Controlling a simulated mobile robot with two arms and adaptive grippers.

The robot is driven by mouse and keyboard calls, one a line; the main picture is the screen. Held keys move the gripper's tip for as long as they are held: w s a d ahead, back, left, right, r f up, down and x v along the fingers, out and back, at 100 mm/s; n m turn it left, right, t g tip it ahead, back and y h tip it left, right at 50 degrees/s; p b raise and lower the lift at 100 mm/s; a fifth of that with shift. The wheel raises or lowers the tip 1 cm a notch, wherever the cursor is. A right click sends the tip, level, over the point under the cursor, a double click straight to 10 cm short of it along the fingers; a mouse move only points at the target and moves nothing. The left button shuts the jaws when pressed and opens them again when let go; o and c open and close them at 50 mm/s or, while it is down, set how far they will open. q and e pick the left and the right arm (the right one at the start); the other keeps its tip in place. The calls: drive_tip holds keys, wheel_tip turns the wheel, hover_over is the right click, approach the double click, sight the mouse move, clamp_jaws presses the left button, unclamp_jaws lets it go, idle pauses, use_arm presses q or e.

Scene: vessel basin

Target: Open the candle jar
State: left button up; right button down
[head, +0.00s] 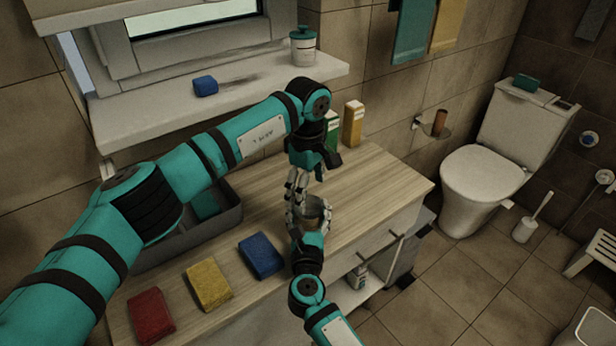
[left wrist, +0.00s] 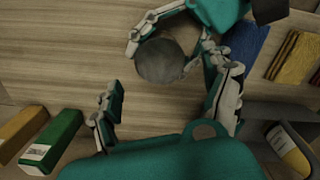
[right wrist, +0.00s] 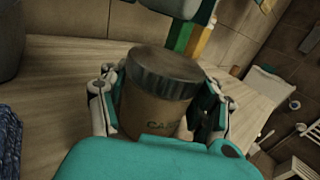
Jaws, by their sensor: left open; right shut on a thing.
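The candle jar (right wrist: 158,98) is a brown jar with a grey ribbed lid (right wrist: 163,72) on it, upright on the wooden counter. My right gripper (right wrist: 165,105) is shut on the jar's body, one finger on each side. In the head view the jar (head: 313,209) is partly hidden by my right gripper (head: 308,215). My left gripper (head: 302,185) is open and empty, pointing down above and beside the jar. In the left wrist view the round lid top (left wrist: 160,61) lies beyond my open left fingers (left wrist: 170,100), not between them.
A grey bin (head: 190,237) stands at the left. Green (head: 332,128) and yellow (head: 352,124) cartons stand at the back. The counter's right part (head: 395,182) is clear.

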sight(308, 204)
use_arm(q)
drive_tip(key=shift+f, duration=2.2)
drive_tip(key=c, duration=1.2)
drive_tip(key=n, duration=0.7)
drive_tip(key=shift+w+r, duration=0.15)
drive_tip(key=o, duration=1)
drive_tip(key=shift+o, duration=1.3)
